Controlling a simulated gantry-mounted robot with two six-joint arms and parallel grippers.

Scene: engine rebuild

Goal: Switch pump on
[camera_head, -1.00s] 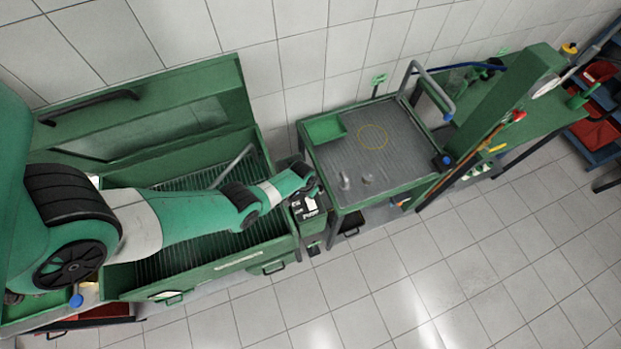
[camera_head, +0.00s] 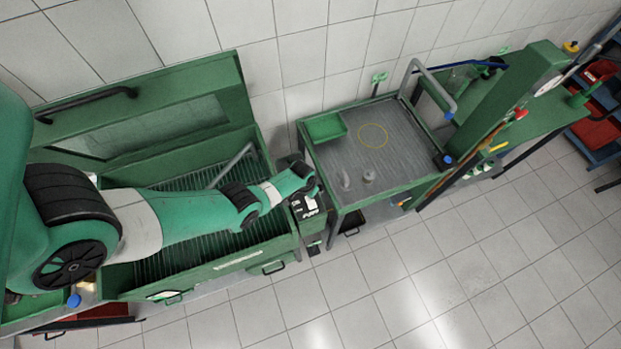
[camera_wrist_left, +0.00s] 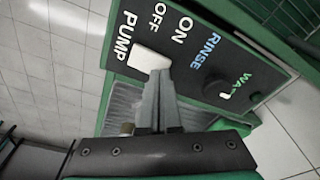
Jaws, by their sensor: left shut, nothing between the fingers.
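The black control panel (camera_wrist_left: 205,50) carries the labels PUMP, OFF, ON, RINSE and WASH in the left wrist view. A white pump switch (camera_wrist_left: 148,59) sits beside the PUMP, OFF and ON lettering; I cannot tell which position it is in. My left gripper (camera_wrist_left: 160,75) is shut and empty, its fingertips right at the switch; I cannot tell if they touch it. In the head view the panel (camera_head: 309,207) is at the right end of the green washer, and my left gripper (camera_head: 314,187) is over it, mostly hidden. My right gripper is not in view.
A dark knob (camera_wrist_left: 217,93) with a white mark sits by the WASH label. The washer's green lid (camera_head: 150,110) stands open behind its slatted basin. A grey-topped cart (camera_head: 400,160) with a green tray (camera_head: 323,127) stands close right of the panel. The tiled floor in front is clear.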

